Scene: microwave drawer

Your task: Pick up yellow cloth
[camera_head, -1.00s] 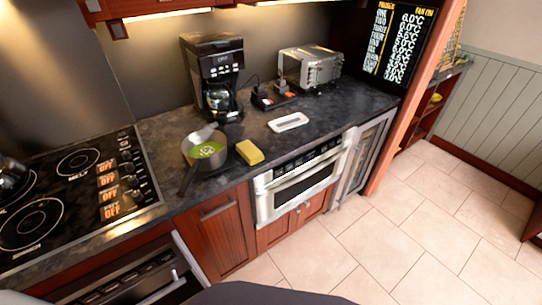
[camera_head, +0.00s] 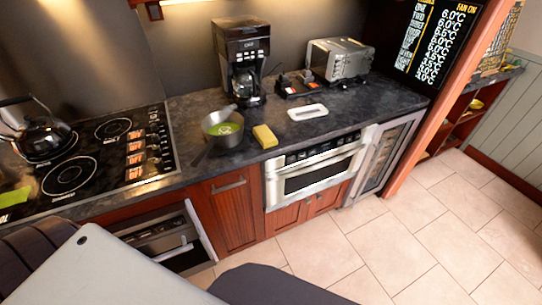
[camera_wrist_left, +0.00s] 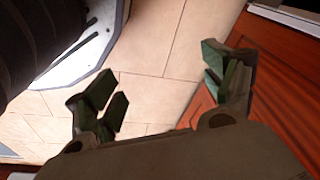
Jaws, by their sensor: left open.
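A yellow block-like piece (camera_head: 264,136), like a folded cloth or sponge, lies near the counter's front edge, right of a saucepan. A flat yellow-green piece (camera_head: 14,198), possibly a cloth, lies at the left edge of the head view on the cooktop, partly cut off by the frame. My left gripper (camera_wrist_left: 160,82) is open and empty in the left wrist view, over floor tiles and beside red-brown wood panels. It touches neither piece. My right gripper is not in view.
The saucepan (camera_head: 222,129) holds green contents. A dark kettle (camera_head: 42,132) stands on the cooktop (camera_head: 95,180). A coffee maker (camera_head: 241,60), a toaster oven (camera_head: 341,60) and a white dish (camera_head: 308,112) are on the counter. The floor (camera_head: 390,245) in front is clear.

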